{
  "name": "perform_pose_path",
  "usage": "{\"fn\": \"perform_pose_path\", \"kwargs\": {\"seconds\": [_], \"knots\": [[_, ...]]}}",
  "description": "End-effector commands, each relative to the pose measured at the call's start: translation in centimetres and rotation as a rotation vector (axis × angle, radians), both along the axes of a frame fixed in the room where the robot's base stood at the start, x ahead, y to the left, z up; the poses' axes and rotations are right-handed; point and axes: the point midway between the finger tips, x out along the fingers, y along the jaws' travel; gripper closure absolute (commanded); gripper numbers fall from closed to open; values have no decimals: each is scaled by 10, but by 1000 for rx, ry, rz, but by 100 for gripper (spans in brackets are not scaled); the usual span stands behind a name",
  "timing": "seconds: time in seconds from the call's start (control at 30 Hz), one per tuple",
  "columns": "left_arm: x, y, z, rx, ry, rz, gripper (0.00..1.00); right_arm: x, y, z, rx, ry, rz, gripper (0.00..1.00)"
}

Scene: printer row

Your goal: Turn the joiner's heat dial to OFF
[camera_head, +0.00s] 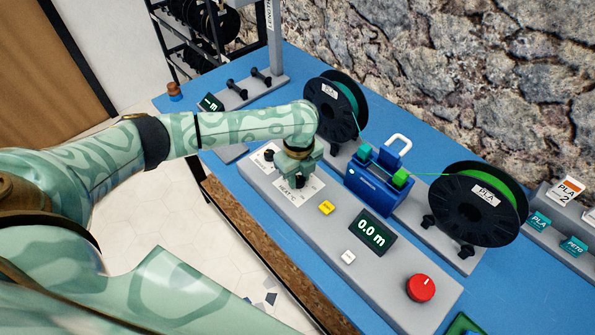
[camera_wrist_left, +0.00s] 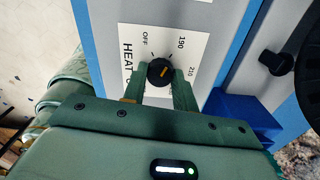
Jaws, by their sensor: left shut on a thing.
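The heat dial (camera_wrist_left: 161,72) is a round black knob with an orange pointer on a white label reading HEAT, with OFF, 190 and 210 around it. In the left wrist view its pointer slants to the upper right, away from OFF and toward the 190 and 210 side. My left gripper (camera_wrist_left: 160,75) has one green finger on each side of the knob and is shut on it. In the head view my left gripper (camera_head: 298,170) points down over the grey panel (camera_head: 385,290), and the heat dial (camera_head: 299,182) shows just below it. My right gripper is not in view.
The blue joiner (camera_head: 372,192) stands behind the panel between two black spools (camera_head: 335,110) (camera_head: 480,205). The panel also carries a second black knob (camera_head: 268,154), a yellow button (camera_head: 327,207), a 0.0 m display (camera_head: 372,232), a white button (camera_head: 348,256) and a red knob (camera_head: 420,288).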

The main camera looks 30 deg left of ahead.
Motion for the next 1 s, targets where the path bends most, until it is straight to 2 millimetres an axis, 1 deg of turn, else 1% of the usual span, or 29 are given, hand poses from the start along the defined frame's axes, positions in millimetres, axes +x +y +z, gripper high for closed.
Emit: {"fn": "perform_pose_path", "kwargs": {"seconds": [0.03, 0.1, 0.4, 0.7, 1.0], "knots": [[-1, -1, 8, 0, 1, 37, 95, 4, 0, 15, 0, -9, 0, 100], [-1, -1, 9, 0, 1, 95, 95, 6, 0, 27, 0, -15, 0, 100], [-2, -1, 7, 0, 3, 379, 95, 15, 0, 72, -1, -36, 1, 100], [-1, -1, 4, -1, 3, 647, 95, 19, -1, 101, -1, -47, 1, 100], [-1, -1, 1, 0, 3, 833, 95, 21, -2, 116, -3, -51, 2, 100]]}}
